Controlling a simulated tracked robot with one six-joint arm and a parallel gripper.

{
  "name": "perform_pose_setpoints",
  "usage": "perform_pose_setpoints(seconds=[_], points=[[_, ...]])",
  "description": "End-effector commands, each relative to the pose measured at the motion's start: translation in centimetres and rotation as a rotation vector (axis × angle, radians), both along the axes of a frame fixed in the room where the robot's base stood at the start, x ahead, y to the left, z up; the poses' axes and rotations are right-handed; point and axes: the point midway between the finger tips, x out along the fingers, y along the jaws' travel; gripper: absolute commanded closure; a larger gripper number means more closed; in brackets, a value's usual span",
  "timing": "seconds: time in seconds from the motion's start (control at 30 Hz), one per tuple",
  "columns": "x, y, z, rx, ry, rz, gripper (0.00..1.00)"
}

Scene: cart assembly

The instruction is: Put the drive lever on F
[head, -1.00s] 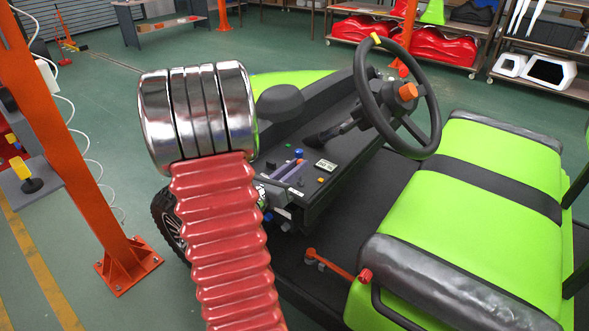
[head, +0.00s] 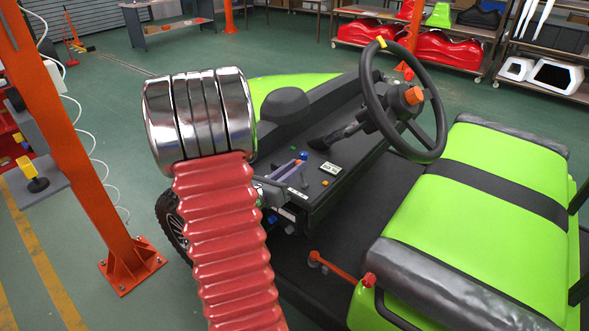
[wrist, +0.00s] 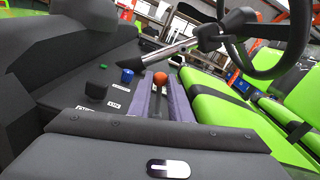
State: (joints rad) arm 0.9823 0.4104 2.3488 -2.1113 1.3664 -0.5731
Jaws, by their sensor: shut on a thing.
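The drive lever (wrist: 160,79) has an orange ball knob, seen between my finger tips in the wrist view. My gripper (wrist: 163,98) has two purple-grey fingers, one on each side of the lever, and is shut on it. Its shaft is mostly hidden between the fingers. In the head view my gripper (head: 289,172) is at the near end of the cart's dark dash panel (head: 327,190), partly hidden behind my red ribbed arm. I cannot read an F mark or tell the lever's position.
A blue knob (wrist: 127,75), a black knob (wrist: 97,89) and a green button (wrist: 103,66) are left of the lever. The steering wheel (head: 403,105) and its column are close by. A green seat (head: 470,200) and a red-knobbed floor lever (head: 333,267) are at the right.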

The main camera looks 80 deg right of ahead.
Motion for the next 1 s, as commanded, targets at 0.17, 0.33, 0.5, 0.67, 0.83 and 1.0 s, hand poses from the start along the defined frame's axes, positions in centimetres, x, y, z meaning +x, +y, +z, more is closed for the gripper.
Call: perform_pose_setpoints(seconds=[0.17,0.33,0.5,0.67,0.83,1.0], points=[[0.6,-0.2,-0.2,0.000,0.000,0.003,0.95],[1.2,-0.5,-0.6,0.000,0.000,0.002,0.95],[1.3,-0.5,-0.6,0.002,-0.001,0.003,0.95],[1.3,-0.5,-0.6,0.002,-0.001,0.004,0.79],[1.3,-0.5,-0.6,0.000,0.000,0.002,0.67],[1.3,-0.5,-0.6,0.000,0.000,0.001,0.61]])
